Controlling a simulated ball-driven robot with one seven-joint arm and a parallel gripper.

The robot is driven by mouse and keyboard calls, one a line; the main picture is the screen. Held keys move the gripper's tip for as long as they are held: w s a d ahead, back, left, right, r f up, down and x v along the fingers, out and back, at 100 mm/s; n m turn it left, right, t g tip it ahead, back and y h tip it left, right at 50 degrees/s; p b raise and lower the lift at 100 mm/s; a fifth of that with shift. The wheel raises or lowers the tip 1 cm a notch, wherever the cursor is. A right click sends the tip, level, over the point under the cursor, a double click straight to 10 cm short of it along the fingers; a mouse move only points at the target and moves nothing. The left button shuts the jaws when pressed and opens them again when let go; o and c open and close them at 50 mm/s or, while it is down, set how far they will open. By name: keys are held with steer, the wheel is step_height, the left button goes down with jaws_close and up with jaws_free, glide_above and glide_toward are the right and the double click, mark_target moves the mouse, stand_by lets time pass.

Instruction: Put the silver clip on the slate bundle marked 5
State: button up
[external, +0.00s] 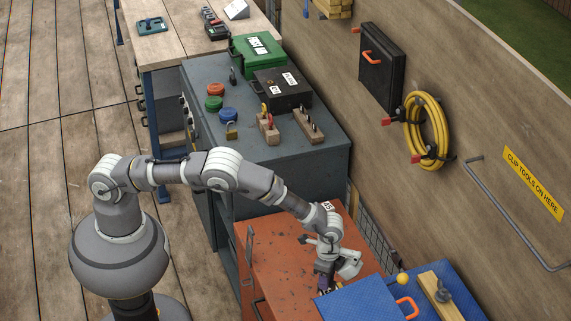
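My gripper (325,283) points down over the orange-red worn worktop (275,243), close to the left edge of a blue panel (360,302). Small dark and purplish shapes show around its fingertips, too small to make out. I cannot tell whether the fingers are open or shut, or whether they hold anything. I cannot pick out a silver clip. I cannot make out a slate bundle marked 5. A small white label with dark marks (327,206) shows at the back of the orange-red top, partly beside my arm, and I cannot read it.
A grey cabinet (262,143) behind holds a green first aid box (257,55), a black case (283,88), coloured round pieces and a padlock (232,130). A yellow hose (427,130) and a rail (515,215) are on the right wall. An orange handle (408,306) stands on the blue panel.

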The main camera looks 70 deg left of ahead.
steer(key=o, duration=0.5)
steer(key=shift+c, duration=0.2)
steer(key=shift+r, duration=0.1)
steer(key=w+a+r+n+t+h+p, duration=0.15)
steer(key=a+r, duration=0.35)
steer(key=r, duration=1.1)
steer(key=w+a+r+n+t+p, duration=0.1)
steer(key=w+a+r+t+p, duration=0.3)
steer(key=r, duration=1.2)
steer(key=a+r+n+t+h+b, duration=0.15)
steer(key=a+r, duration=0.45)
steer(key=r, duration=1)
steer(key=s+a+r+n+t+y, duration=0.1)
steer(key=s+a+r, duration=0.4)
steer(key=r, duration=0.5)
steer(key=s+a+r+n+t+y, duration=0.1)
steer(key=s+a+r+t, duration=0.3)
steer(key=s+r, duration=0.4)
steer(key=s+a+r+n+t+y, duration=0.1)
steer(key=s+a+r+n+t, duration=0.2)
steer(key=r, duration=1.1)
steer(key=s+a, duration=0.3)
steer(key=shift+s, duration=0.25)
